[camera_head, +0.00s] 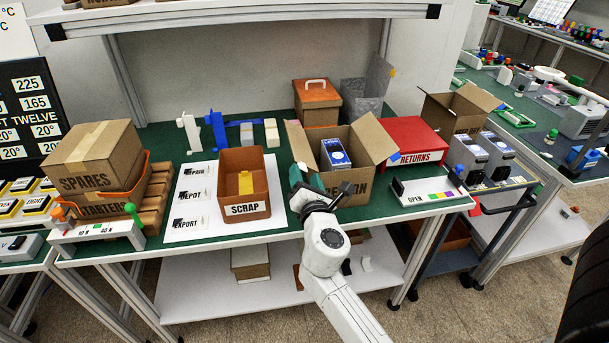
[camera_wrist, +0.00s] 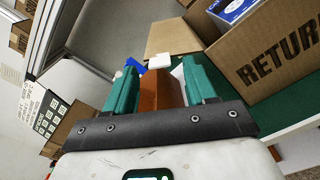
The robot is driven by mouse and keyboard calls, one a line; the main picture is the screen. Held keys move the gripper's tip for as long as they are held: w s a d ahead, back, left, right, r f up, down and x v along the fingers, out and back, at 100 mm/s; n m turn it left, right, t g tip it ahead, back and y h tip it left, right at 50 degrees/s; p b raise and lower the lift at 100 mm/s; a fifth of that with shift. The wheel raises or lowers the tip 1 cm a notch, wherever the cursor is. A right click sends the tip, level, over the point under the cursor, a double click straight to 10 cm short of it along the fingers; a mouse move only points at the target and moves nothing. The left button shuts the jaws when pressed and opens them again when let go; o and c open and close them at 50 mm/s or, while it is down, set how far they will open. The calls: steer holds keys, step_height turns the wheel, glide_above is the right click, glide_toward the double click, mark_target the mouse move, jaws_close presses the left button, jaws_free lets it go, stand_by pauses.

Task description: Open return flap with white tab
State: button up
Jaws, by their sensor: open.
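The cardboard box lettered RETURN (camera_wrist: 275,65) stands right of my gripper in the wrist view. In the head view this box (camera_head: 378,140) has its side flaps spread, and a blue-and-white carton (camera_head: 335,153) sits inside. Its left flap (camera_head: 299,143) rises just above my gripper (camera_head: 305,180); the flap also shows in the wrist view (camera_wrist: 172,36). A small white piece (camera_wrist: 160,61) shows below that flap; I cannot tell whether it is the tab. My gripper's teal fingers (camera_wrist: 160,88) are apart. An orange-brown surface shows between them, with no clear contact.
The SCRAP bin (camera_head: 245,209) stands close left of my gripper. A red RETURNS box (camera_head: 416,139) is to the right of the cardboard box. An orange box with a white handle (camera_head: 316,95) stands behind. A SPARES carton (camera_head: 95,165) is at far left.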

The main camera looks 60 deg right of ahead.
steer(key=b+v, duration=0.1)
steer(key=v, duration=0.8)
steer(key=shift+b, duration=0.35)
steer(key=shift+s, duration=0.1)
steer(key=s+a+f+m+g+y, duration=0.2)
steer(key=s+f+m+g+y, duration=0.15)
steer(key=f+m, duration=0.35)
steer(key=s+a+f+m+g+y, duration=0.2)
steer(key=s+f+m+g+y, duration=0.15)
steer(key=f+m, duration=0.3)
steer(key=s+a+f+m+g+y, duration=0.1)
steer(key=s+a+f+m+y, duration=0.2)
steer(key=a, duration=0.3)
steer(key=s+a+f+m+g+y, duration=0.2)
steer(key=s+a+f+m+y, duration=0.1)
steer(key=a, duration=0.4)
steer(key=shift+s+a+g+y, duration=0.2)
steer(key=shift+s+g+y, duration=0.1)
steer(key=shift+s, duration=0.5)
